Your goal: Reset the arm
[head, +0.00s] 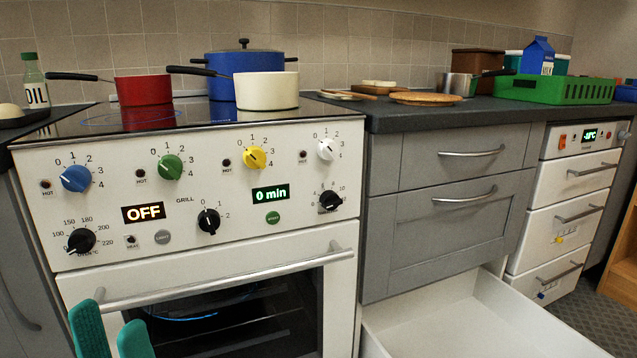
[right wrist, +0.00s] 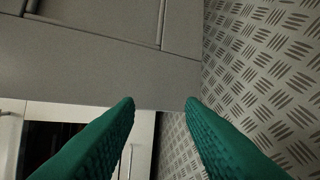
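My left gripper (head: 112,330) shows at the lower left of the head view, in front of the oven door (head: 215,300). Its two green fingers are apart with nothing between them. My right gripper (right wrist: 160,103) shows in the right wrist view with its green fingers spread and empty. Grey cabinet fronts (right wrist: 90,60) and a metal tread-plate floor (right wrist: 265,70) lie beyond it. The right gripper does not show in the head view.
A bottom drawer (head: 470,320) stands pulled out, empty where visible. The stove holds a red pot (head: 143,91), a cream pot (head: 266,91) and a blue pot (head: 245,62).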

